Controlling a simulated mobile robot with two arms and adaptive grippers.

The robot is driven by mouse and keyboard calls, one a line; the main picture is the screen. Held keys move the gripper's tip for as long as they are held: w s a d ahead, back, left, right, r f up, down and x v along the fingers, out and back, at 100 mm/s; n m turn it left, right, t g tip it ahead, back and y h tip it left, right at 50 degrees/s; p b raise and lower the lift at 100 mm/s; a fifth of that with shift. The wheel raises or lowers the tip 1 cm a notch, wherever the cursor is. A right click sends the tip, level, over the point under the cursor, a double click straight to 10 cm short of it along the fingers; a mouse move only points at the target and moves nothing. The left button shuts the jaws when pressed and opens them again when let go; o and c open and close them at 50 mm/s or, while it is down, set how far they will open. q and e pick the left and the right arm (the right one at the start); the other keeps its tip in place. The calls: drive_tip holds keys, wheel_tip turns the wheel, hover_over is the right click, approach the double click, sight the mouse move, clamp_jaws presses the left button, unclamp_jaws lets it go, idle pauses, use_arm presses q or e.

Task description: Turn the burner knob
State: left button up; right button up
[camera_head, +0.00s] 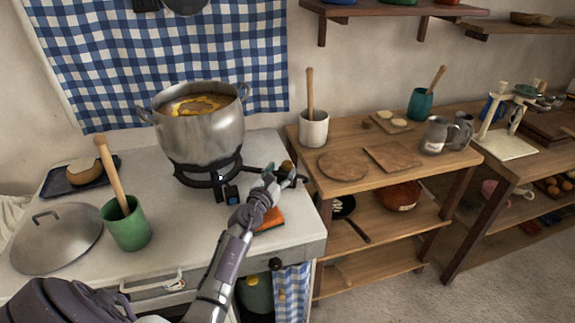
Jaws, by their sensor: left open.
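A black gas burner (209,178) stands on the white counter under a large steel pot (203,131). A small dark block with a bluish face (231,194) sits at the burner's front; I cannot tell if it is the knob. A dark bar runs from the burner to the right. A small brown rounded piece (287,166) shows at its right end, beside my left gripper (289,180), and may be the knob. My left gripper is open near the counter's right edge; whether it touches the brown piece is unclear. My right gripper is out of view.
An orange item (268,219) lies beside my left wrist. A green cup with a wooden tool (126,226), a metal lid (57,238) and a dark tray (80,178) stand at left. A wooden shelf unit (350,175) adjoins the right side.

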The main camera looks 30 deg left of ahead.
sight(285, 166)
use_arm(q)
drive_tip(key=w, duration=0.3)
drive_tip(key=w+b, duration=0.1)
drive_tip(key=shift+w+a, duration=0.4)
